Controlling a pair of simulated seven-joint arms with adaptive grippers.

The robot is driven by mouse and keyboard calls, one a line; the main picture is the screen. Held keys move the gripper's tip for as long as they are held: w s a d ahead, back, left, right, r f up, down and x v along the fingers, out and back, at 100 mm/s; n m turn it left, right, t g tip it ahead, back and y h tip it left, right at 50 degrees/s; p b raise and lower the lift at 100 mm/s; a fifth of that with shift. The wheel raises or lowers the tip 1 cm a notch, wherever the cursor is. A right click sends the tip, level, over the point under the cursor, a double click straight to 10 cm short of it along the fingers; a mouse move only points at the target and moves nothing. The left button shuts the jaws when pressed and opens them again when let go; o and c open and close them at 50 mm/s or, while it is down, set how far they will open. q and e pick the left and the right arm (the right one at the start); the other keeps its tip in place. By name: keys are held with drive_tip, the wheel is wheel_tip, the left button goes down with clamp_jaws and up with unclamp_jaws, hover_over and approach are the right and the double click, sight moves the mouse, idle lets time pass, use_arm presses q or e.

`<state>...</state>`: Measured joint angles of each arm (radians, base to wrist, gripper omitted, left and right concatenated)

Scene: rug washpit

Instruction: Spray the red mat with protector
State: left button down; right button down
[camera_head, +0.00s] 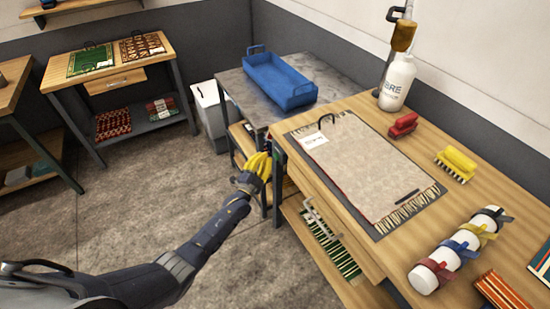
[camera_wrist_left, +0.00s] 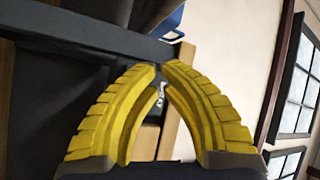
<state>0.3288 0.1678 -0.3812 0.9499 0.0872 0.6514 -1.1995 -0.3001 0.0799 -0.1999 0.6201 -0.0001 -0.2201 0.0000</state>
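A fringed mat lies flat on the wooden bench; its pale beige face (camera_head: 365,165) is up, with a thin red line along its edge. A red patterned mat (camera_head: 113,124) lies folded on the lower shelf of the far-left table. A white bottle (camera_head: 397,82) with an amber top stands at the bench's back; its label is partly readable, ending in "BRE". My left gripper (camera_head: 262,165) is beside the bench's left end, away from the bottle. Its yellow fingertips (camera_wrist_left: 163,66) nearly meet, and whether they grip anything is unclear. My right gripper is out of view.
A blue tray (camera_head: 279,80) sits on the grey table. The floor (camera_head: 160,210) is open at left.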

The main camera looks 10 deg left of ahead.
use_arm(q)
drive_tip(key=shift+s+a, duration=1.6)
drive_tip(key=shift+a, duration=0.25)
drive_tip(key=s+a+f+n+g+y, duration=0.1)
drive_tip(key=s+a+f+n+g, duration=0.25)
drive_tip(key=f, duration=0.85)
drive_tip(key=s+f+n+g+y, duration=0.2)
drive_tip(key=s+f+n+g, duration=0.3)
drive_tip(key=f, duration=0.6)
drive_tip(key=s+f+g, duration=0.2)
drive_tip(key=s+f, duration=0.9)
drive_tip(key=s, duration=0.2)
drive_tip(key=s+f+g, duration=0.2)
drive_tip(key=s+f, duration=0.3)
drive_tip(key=s, duration=0.9)
drive_tip(key=s+f+n+g+y, duration=0.1)
drive_tip(key=s+f+g, duration=0.2)
drive_tip(key=s, duration=1.2)
drive_tip(key=s+f+n+g, duration=0.1)
drive_tip(key=s+f+g, duration=0.2)
drive_tip(key=s, duration=1.2)
wheel_tip(320, 180, down, 4)
drive_tip(key=shift+s+d+r+y, duration=0.1)
drive_tip(key=shift+s+d+y, duration=0.15)
drive_tip(key=shift+d+y, duration=0.05)
